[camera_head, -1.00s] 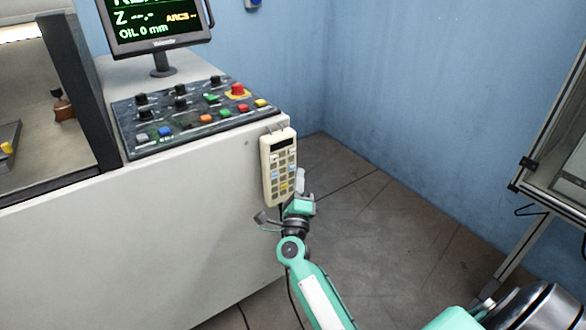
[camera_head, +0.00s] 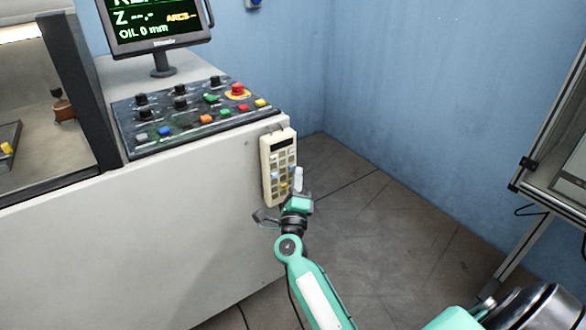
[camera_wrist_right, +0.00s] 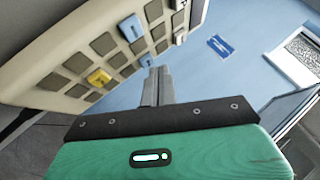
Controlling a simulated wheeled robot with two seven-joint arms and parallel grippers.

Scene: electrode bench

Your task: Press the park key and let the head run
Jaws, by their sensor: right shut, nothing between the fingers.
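The beige hand pendant (camera_head: 268,165) hangs on the right side of the machine, with a dark display and rows of grey, blue and yellow keys. My right gripper (camera_head: 298,174) is shut and empty at the pendant's lower right. In the right wrist view the shut fingertips (camera_wrist_right: 156,74) are close to the pendant's keypad (camera_wrist_right: 95,50), near a blue key (camera_wrist_right: 146,60); I cannot tell whether they touch it. A yellow key (camera_wrist_right: 98,78) shows to their left. Which key is the park key I cannot read. My left gripper is not in view.
The machine's console (camera_head: 190,115) carries several coloured buttons and a red emergency stop (camera_head: 238,89). A monitor (camera_head: 155,25) above it shows "Z --.-" and "OIL 0 mm". A framed stand (camera_head: 560,150) is at the right. Open floor (camera_head: 380,220) lies between.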

